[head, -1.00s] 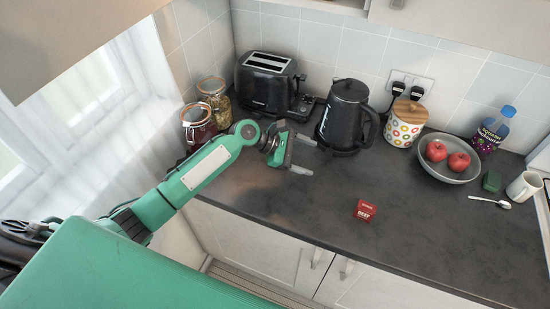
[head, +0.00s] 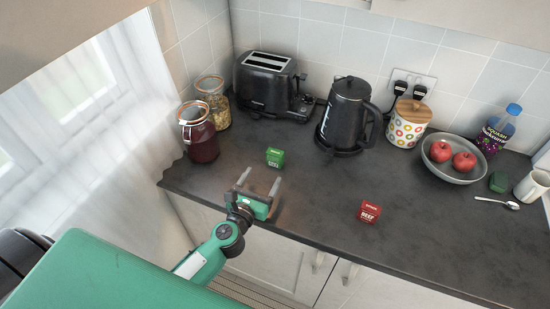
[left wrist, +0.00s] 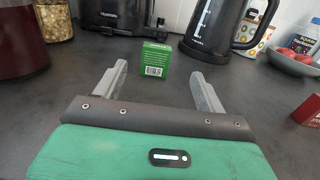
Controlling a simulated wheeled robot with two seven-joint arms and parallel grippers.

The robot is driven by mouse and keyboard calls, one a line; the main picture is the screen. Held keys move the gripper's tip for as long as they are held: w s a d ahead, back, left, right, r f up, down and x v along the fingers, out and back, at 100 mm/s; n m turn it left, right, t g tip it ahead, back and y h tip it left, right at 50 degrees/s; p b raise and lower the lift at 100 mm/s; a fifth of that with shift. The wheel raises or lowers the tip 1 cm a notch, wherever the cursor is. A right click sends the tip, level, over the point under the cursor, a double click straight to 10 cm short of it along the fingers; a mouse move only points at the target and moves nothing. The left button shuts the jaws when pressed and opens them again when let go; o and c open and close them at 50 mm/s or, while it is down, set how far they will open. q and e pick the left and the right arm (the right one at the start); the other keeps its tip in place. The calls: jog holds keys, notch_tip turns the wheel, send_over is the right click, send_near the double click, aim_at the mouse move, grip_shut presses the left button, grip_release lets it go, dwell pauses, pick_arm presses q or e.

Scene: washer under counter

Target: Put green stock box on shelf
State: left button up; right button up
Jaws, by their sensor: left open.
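The green stock box (head: 275,157) stands on the dark counter in front of the toaster. In the left wrist view the green stock box (left wrist: 155,59) stands upright, just beyond and between my fingertips, with a barcode facing me. My left gripper (head: 260,187) is open and empty, low over the counter near its front edge and pointing at the box. Its two fingers show apart in the left wrist view (left wrist: 158,82). No open shelf is clearly visible; only the underside of a wall cabinet (head: 470,22) shows at the top. My right gripper is not in view.
A red stock box (head: 370,211) stands to the right on the counter. Behind are two jars (head: 200,138), a toaster (head: 268,85) and a black kettle (head: 347,117). A patterned canister (head: 408,124) and a fruit bowl (head: 452,172) stand right. The counter between the boxes is clear.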

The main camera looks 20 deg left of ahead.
aim_at(275, 158)
pick_arm(q)
jog(key=w+p, duration=0.1)
jog(key=w, duration=0.6)
jog(key=shift+d, duration=0.15)
jog(key=shift+w+p, duration=0.45)
jog(key=shift+w, duration=2.75)
jog(key=c, duration=1.2)
